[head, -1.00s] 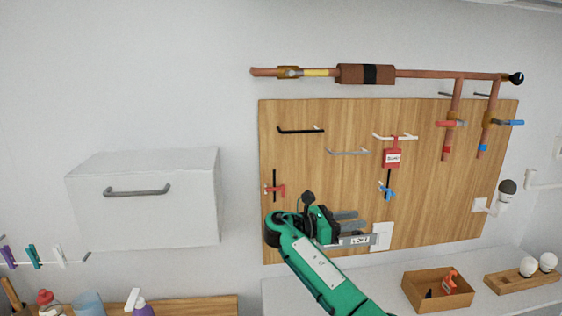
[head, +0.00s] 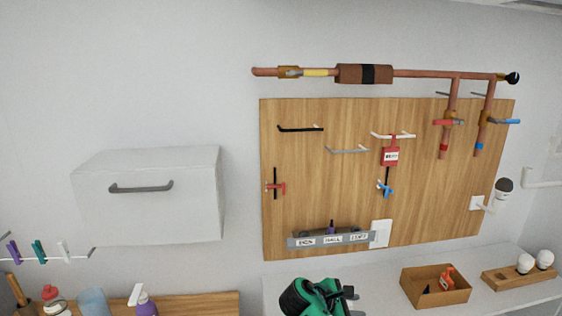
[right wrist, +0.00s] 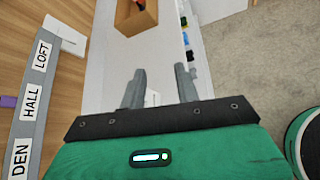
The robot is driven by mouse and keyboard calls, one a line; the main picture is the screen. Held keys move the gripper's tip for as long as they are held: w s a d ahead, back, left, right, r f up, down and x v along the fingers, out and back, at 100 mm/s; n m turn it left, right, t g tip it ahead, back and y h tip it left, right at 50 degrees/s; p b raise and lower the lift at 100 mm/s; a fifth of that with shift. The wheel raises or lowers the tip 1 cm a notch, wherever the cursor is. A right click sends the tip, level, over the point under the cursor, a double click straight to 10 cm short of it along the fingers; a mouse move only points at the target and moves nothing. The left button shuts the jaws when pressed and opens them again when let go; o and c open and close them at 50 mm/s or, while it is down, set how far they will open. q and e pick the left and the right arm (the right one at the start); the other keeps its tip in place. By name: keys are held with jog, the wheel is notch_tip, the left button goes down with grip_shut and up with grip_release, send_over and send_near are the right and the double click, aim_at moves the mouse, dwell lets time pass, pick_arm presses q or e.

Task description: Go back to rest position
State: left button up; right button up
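My right gripper (right wrist: 160,90) is open in the right wrist view, with two grey fingers apart and nothing between them. In the head view my right arm's green wrist shows at the bottom centre, below the wooden wall board (head: 340,190); its fingers (head: 350,298) point right. A grey labelled rail (head: 331,239) reading DEN, HALL and LOFT is on the board's lower part, apart from the gripper. It also shows in the right wrist view (right wrist: 35,85) at the left. My left gripper is in neither view.
A white counter (head: 375,285) runs below the board, holding an open wooden box (head: 436,299) and a wooden tray with white round items (head: 508,283). A white cabinet (head: 150,215) hangs at left above bottles on a wooden shelf (head: 205,300). Grey floor (right wrist: 245,65) is clear.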

jog(key=s+d+f+m+g+y, duration=0.1)
jog(key=s+f+m+y, duration=0.2)
jog(key=s+f, duration=0.5)
jog(key=s+d+f+m+y, duration=0.1)
jog(key=s+f+m+y, duration=0.3)
jog(key=s, duration=0.6)
jog(key=s+d+r+m+y, duration=0.15)
jog(key=s+m, duration=0.25)
jog(key=s, duration=0.6)
jog(key=s+d+r+m+y, duration=0.1)
jog(key=s+m+y, duration=0.3)
jog(key=s, duration=0.7)
notch_tip(320, 180, down, 33)
jog(key=g+h+b, duration=0.1)
jog(key=h+b, duration=0.1)
jog(key=s+d+f+g+b, duration=0.1)
jog(key=s+d+f+b, duration=0.1)
jog(key=s+f, duration=1.7)
notch_tip(320, 180, down, 4)
jog(key=shift+s+d+r+g, duration=0.15)
jog(key=shift+d+r+g, duration=0.15)
jog(key=shift+d, duration=0.15)
